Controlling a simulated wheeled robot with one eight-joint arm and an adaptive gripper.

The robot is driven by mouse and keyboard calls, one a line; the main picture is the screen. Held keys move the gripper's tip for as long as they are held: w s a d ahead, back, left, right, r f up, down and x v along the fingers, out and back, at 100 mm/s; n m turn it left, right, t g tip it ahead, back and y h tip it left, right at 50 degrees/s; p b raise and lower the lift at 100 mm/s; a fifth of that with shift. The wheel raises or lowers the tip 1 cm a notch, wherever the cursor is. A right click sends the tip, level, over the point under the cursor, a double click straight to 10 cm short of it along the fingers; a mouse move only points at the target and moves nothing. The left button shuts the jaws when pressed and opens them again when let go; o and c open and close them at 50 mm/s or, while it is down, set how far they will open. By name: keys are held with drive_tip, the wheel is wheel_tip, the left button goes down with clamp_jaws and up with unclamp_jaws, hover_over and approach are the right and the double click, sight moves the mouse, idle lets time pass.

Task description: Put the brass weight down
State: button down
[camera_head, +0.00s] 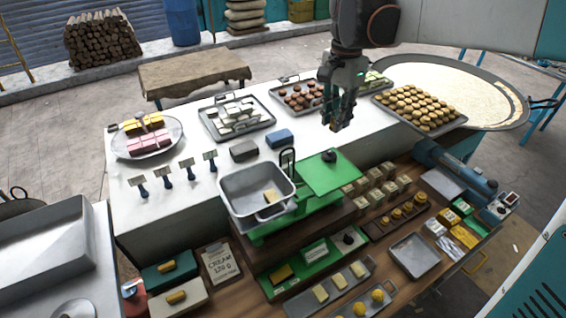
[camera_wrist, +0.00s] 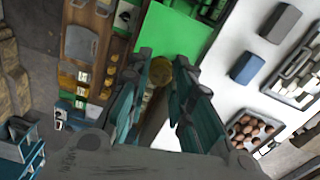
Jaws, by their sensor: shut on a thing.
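My gripper (camera_head: 338,122) hangs in the air over the white counter, behind and above the scale's green plate. It is shut on the brass weight (camera_wrist: 160,72), a small round piece between the fingertips in the wrist view; in the head view only a bit of it shows at the tips. The green scale (camera_head: 318,178) has a flat green plate on the right, with a dark knobbed weight (camera_head: 328,155) on it. A metal pan (camera_head: 240,186) on its left side holds a pale yellow block (camera_head: 270,196). Several brass weights (camera_head: 397,214) sit in a wooden rack at the front right.
Trays of pastries (camera_head: 420,108) and dark rounds (camera_head: 298,96) stand at the back of the counter. A blue block (camera_head: 280,137) and a grey block (camera_head: 243,150) lie behind the pan. Wrapped cubes (camera_head: 375,188) stand right of the scale. An empty metal tray (camera_head: 414,256) lies front right.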

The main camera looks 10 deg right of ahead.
hover_over(327, 179)
drive_tip(key=f, duration=1.3)
drive_tip(key=shift+s+a+b, duration=0.2)
drive_tip(key=shift+b, duration=0.15)
drive_tip(key=shift+f, duration=2.35)
drive_tip(key=shift+w+d+f+b, duration=0.1)
drive_tip(key=shift+f+b, duration=0.1)
drive_tip(key=shift+b, duration=0.1)
drive_tip(key=c, duration=1.7)
unclamp_jaws()
drive_tip(key=shift+o, duration=1.4)
